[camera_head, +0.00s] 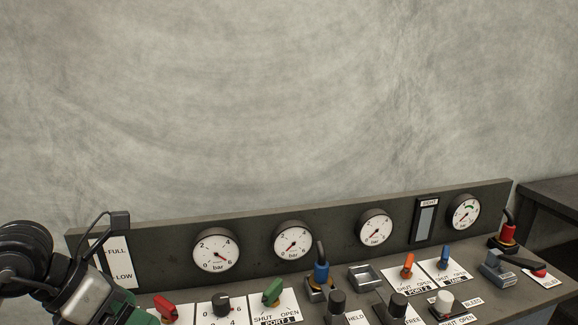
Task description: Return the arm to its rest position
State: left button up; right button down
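My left arm (60,278) comes in at the lower left corner, with black links and a dark bracket standing up from its wrist. A green part (140,316) shows at its lower end by the bottom edge. The fingers of my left gripper are not visible, so I cannot tell whether it is open or shut or holds anything. The arm covers part of the panel's left end, beside the FULL/LOW plate (118,258). My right arm and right gripper are not in view. No spool can be made out.
A dark panel with round gauges (216,250) runs along a bench. The wall behind is bare.

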pick_arm(q)
jog(key=s+d+r+n+t+h, duration=0.1)
jog(key=d+r+n+t+h, duration=0.2)
jog(key=d+h, duration=0.35)
jog(key=s+d+r+n+t+h, duration=0.1)
jog(key=d+r+n+t+h, duration=0.15)
jog(key=d+n+h, duration=0.4)
jog(key=w+a+f+n+t+y, duration=0.15)
jog(key=a+f+n+y, duration=0.25)
jog(key=f+n+y, duration=0.4)
jog(key=a+f+n+t+y, duration=0.35)
jog(key=a+n+y, duration=0.2)
jog(key=n, duration=0.55)
jog(key=w+a+f+n+t+y, duration=0.1)
jog(key=a+f+n+t+y, duration=0.15)
jog(key=f+n+y, duration=0.55)
jog(key=s+d+f+n+g+h, duration=0.15)
jog(key=s+f+n+g, duration=0.35)
jog(key=s+f+g, duration=1.1)
notch_tip(320, 180, down, 24)
jog(key=s+t, duration=0.2)
jog(key=s, duration=0.1)
jog(key=s+a+f, duration=0.1)
jog(key=s+f, duration=0.7)
jog(key=s+a+f+g, duration=0.1)
jog(key=s+a+f, duration=0.1)
jog(key=s+f, duration=0.5)
jog(key=shift+s+a+f+p, duration=0.25)
jog(key=shift+s+f+p, duration=0.1)
jog(key=shift+s, duration=0.15)
